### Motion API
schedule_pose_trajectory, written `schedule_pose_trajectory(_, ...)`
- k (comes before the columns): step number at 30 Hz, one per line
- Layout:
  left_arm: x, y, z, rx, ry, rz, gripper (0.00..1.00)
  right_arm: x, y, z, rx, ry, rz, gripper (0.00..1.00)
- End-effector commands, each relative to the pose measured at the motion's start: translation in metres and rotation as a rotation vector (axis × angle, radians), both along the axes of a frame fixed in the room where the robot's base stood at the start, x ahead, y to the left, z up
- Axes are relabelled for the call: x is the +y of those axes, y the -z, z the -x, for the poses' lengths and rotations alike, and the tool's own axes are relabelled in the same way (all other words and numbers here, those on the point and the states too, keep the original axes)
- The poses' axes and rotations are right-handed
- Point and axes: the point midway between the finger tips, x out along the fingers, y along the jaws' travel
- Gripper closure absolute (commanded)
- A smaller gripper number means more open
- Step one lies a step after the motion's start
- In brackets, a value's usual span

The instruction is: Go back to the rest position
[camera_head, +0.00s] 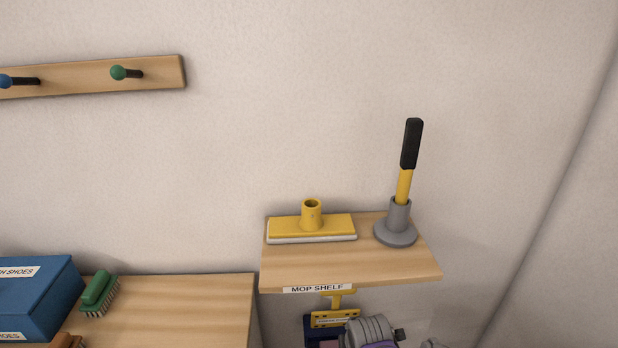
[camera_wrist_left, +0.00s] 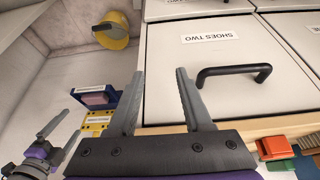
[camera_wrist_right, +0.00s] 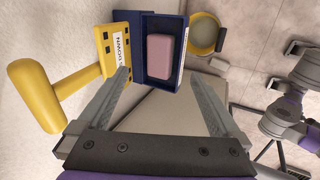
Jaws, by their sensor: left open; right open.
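My left gripper (camera_wrist_left: 160,82) is open in the left wrist view, with nothing between its fingers. Behind it is a white front labelled SHOES TWO (camera_wrist_left: 205,75) with a black handle (camera_wrist_left: 234,75). My right gripper (camera_wrist_right: 156,76) is open in the right wrist view. Beyond its fingers is a dark blue tray (camera_wrist_right: 155,84) with a pink block (camera_wrist_right: 165,57) in it; the fingers do not appear to hold either. In the head view, part of my arm shows at the bottom, below the shelf; I cannot make out either gripper's fingertips there.
The mop shelf (camera_head: 350,265) holds a yellow mop head (camera_head: 311,227) and a black-and-yellow handle (camera_head: 407,165) upright in a grey stand (camera_head: 397,234). Left are a wooden top (camera_head: 190,310), blue box (camera_head: 38,300) and green brush (camera_head: 99,292).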

Motion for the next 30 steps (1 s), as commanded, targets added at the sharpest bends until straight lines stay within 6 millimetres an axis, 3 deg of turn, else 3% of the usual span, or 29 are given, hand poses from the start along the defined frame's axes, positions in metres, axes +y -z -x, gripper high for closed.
schedule_pose_trajectory(5,0.000,0.000,0.000,0.000,0.000,0.000,0.50,-0.015,-0.026,0.047,0.011,0.261,-0.120,0.00)
schedule_pose_trajectory(9,0.000,0.000,0.000,0.000,0.000,0.000,0.50,-0.029,-0.044,0.101,0.022,0.574,-0.265,0.00)
schedule_pose_trajectory(18,0.000,0.000,0.000,0.000,0.000,0.000,0.50,-0.045,-0.048,0.193,0.037,1.124,-0.512,0.00)
schedule_pose_trajectory(25,0.000,-0.001,0.000,0.000,0.000,0.000,0.50,-0.050,-0.039,0.241,0.042,1.426,-0.644,0.00)
schedule_pose_trajectory(27,0.000,-0.028,0.001,-0.010,0.000,0.000,0.50,-0.050,-0.067,0.237,0.034,1.410,-0.646,0.00)
schedule_pose_trajectory(30,0.000,-0.053,0.000,-0.018,0.000,0.000,0.50,-0.050,-0.092,0.236,0.028,1.405,-0.651,0.00)
